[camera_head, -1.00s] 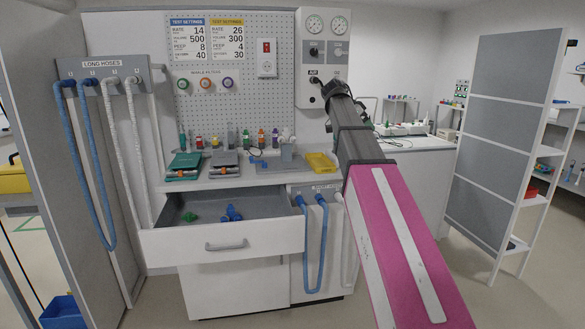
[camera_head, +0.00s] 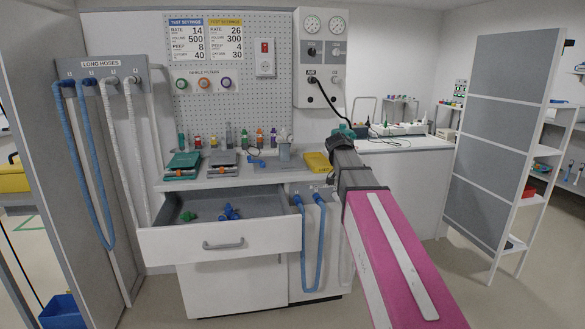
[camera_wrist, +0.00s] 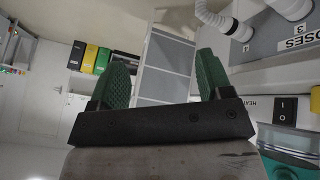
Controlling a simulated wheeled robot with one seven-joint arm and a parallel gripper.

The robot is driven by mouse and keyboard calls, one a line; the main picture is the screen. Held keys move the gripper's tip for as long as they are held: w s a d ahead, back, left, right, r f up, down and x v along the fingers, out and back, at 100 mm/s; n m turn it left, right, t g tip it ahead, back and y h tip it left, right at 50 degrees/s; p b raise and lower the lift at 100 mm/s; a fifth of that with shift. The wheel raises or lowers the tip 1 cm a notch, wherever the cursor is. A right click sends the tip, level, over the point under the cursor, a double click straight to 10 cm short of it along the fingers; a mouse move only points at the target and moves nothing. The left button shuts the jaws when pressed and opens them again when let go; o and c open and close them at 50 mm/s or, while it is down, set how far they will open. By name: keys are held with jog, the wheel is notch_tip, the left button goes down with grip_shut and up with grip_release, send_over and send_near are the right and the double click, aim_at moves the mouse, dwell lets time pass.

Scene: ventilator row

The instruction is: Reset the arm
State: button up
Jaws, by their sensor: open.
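My gripper (camera_wrist: 164,80) shows two green ridged fingers spread apart in the wrist view, with nothing between them. In the head view my arm reaches up from the lower right, and its end with the teal fingertips (camera_head: 344,131) is over the right end of the worktop, below the gas panel (camera_head: 322,68). A black hose (camera_head: 334,105) runs from the panel's AIR port down toward the worktop behind my gripper; its lower end is hard to make out. My gripper is clear of the panel.
An open drawer (camera_head: 222,239) sticks out below the worktop (camera_head: 225,179) and holds small green and blue parts. Blue short hoses (camera_head: 322,245) hang beside it. Long hoses (camera_head: 93,165) hang at the left. A tall grey partition (camera_head: 497,150) stands right. A yellow tray (camera_head: 317,161) is near my wrist.

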jog(key=s+a+f+n+y, duration=0.2)
jog(key=s+f+n, duration=0.1)
jog(key=s+f, duration=0.4)
jog(key=s+a+f+n+y, duration=0.1)
jog(key=s+f, duration=0.6)
jog(key=f, duration=0.7)
jog(key=s+a+f+n+g+y, duration=0.1)
jog(key=s+f+n, duration=0.4)
jog(key=f, duration=0.5)
jog(key=s+a+y, duration=0.1)
jog(key=s+y, duration=0.1)
jog(key=shift+s+a+f+n, duration=0.3)
jog(key=shift+f, duration=0.1)
